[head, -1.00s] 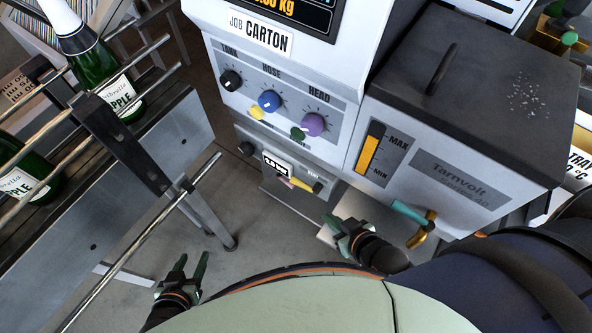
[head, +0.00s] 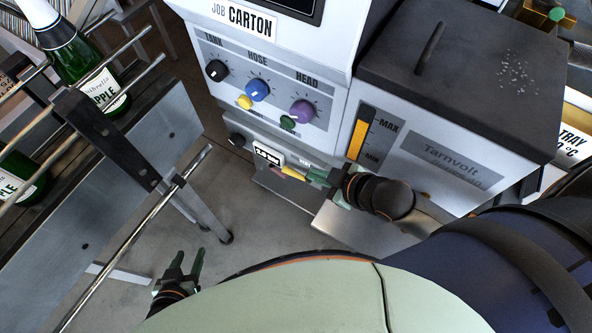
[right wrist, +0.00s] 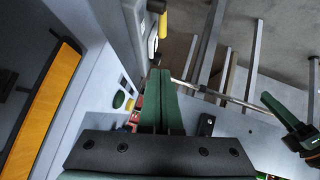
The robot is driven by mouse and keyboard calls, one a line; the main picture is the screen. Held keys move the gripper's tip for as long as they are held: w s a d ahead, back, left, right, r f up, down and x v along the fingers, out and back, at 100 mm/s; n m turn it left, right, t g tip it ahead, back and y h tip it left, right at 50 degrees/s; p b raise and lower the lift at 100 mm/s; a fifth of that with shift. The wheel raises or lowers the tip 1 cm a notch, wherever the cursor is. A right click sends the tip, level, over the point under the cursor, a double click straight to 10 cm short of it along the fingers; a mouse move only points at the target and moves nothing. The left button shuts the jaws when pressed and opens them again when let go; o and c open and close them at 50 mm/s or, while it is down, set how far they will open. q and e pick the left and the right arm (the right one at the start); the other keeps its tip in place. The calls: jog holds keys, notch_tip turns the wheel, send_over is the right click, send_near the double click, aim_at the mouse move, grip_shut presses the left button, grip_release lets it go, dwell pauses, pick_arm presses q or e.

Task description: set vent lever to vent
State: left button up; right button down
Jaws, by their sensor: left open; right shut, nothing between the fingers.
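The vent lever (head: 293,173), with a yellowish handle, is on the low front panel of the white machine, below the dial row. A white label (head: 268,155) is left of it; the word by its right end is partly covered by my gripper. My right gripper (head: 316,177) is shut and empty, its tips close to the lever's right end. I cannot tell whether they touch it. In the right wrist view its green fingers (right wrist: 160,80) lie together in front of the panel. My left gripper (head: 187,264) is open and empty, low over the floor at left.
Tank, hose and head knobs (head: 257,90) sit above the lever, with small yellow and green knobs below them. A grey-lidded box (head: 470,80) with a level gauge (head: 361,134) stands right. A bottle rack with metal rails (head: 140,215) stands left; floor between is open.

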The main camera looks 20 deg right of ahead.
jog(key=b, duration=0.1)
send_near(288, 169)
jog(key=w+a, duration=0.2)
jog(key=w, duration=0.1)
jog(key=shift+w+d+f+b, duration=0.15)
jog(key=shift+f+b, duration=0.15)
jog(key=shift+f, duration=0.7)
jog(key=shift+w+a+f+b, duration=0.1)
jog(key=shift+w+f+b, duration=0.15)
jog(key=shift+f, duration=0.7)
